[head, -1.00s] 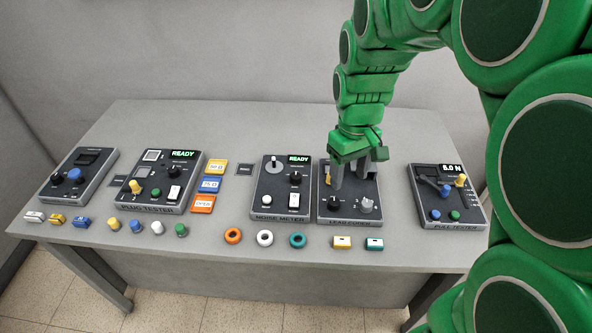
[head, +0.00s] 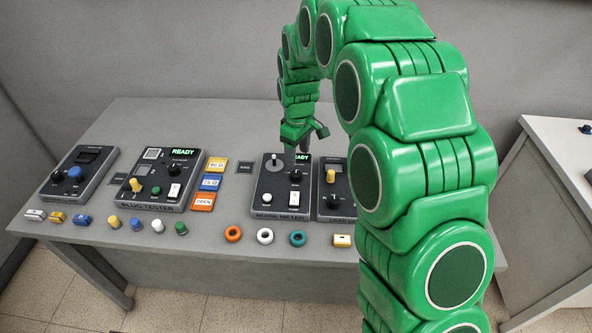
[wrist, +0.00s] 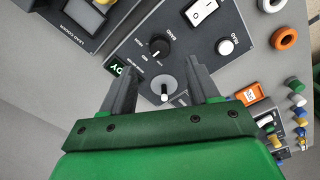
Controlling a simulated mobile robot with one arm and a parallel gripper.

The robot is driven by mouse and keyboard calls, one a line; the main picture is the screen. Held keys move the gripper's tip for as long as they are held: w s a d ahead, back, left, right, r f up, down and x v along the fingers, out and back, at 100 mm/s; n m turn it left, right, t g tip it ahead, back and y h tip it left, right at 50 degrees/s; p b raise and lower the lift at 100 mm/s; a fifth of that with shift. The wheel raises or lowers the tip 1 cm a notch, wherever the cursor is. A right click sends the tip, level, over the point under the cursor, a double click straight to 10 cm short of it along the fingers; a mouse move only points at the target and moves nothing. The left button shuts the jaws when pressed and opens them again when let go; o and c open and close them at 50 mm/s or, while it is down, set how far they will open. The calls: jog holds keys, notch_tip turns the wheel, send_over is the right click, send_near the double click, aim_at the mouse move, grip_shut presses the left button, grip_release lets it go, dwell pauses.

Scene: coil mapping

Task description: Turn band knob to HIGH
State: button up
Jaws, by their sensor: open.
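The noise meter (head: 266,203) is a dark box near the middle of the bench. Its black band knob (head: 295,175) sits below the green READY screen and shows in the wrist view (wrist: 160,47); the pointer setting is too small to read surely. My gripper (head: 300,150) is above the meter's back part. In the wrist view my open, empty gripper (wrist: 162,70) has its two grey fingers spread to either side, with the knob just beyond the tips and apart from them. A light lever (wrist: 164,97) on a round plate shows between the fingers.
A white rocker switch (wrist: 203,10) and a white button (wrist: 225,47) are also on the meter. Rings (head: 265,237) lie along the front. The plug tester (head: 155,180) stands left.

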aim_at(296, 173)
jog(key=shift+w+a+f, duration=0.25)
jog(key=shift+f, duration=3.95)
jog(key=c, duration=1)
jog(key=shift+c, duration=0.2)
